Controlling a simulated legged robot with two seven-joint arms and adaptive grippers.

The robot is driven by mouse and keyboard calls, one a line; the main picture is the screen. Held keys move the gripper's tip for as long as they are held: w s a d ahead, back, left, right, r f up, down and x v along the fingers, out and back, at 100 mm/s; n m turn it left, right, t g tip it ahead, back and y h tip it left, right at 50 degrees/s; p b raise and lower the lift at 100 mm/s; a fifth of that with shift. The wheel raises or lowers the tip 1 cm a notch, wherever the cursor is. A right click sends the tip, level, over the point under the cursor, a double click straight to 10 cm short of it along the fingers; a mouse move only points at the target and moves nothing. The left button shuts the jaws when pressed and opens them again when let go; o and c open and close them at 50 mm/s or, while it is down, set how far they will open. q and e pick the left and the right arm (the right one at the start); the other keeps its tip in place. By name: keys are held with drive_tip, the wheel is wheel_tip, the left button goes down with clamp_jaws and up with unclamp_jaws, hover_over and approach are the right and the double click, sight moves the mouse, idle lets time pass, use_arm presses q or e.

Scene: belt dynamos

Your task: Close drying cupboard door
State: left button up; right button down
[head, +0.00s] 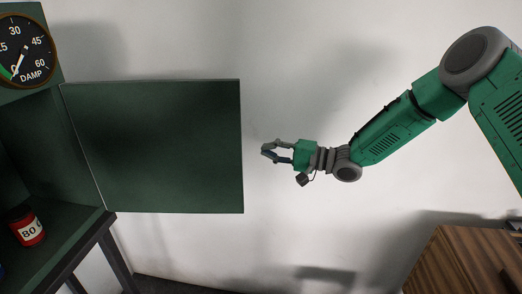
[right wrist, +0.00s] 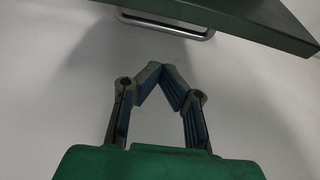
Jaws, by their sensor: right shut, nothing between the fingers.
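The drying cupboard (head: 70,210) is dark green and stands at the left in the head view. Its door (head: 160,145) is swung wide open to the right, hinged at the cupboard's right side. In the right wrist view the door's edge (right wrist: 270,30) crosses the top, with a metal bar handle (right wrist: 165,25) on it. The handle is hidden in the head view. My right gripper (head: 264,150) is just right of the door's free edge, apart from it. It is shut and empty; its fingertips (right wrist: 160,68) meet in the right wrist view. My left gripper is not in view.
A DAMP gauge (head: 25,50) sits on top of the cupboard. A red jar marked 80 (head: 27,228) stands inside on the cupboard floor. A dark stand (head: 105,240) supports the cupboard. A wooden cabinet (head: 460,265) is at the lower right. Plain wall lies behind.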

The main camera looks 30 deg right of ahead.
drive_tip(key=w+a+p, duration=0.1)
drive_tip(key=w+a, duration=0.3)
drive_tip(key=w, duration=0.2)
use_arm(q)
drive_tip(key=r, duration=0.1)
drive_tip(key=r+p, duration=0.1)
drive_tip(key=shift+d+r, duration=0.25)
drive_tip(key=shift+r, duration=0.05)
use_arm(e)
drive_tip(key=s+a, duration=0.2)
drive_tip(key=s, duration=0.2)
drive_tip(key=shift+s+a+f, duration=0.1)
drive_tip(key=shift+s+a, duration=0.05)
drive_tip(key=shift+a, duration=0.25)
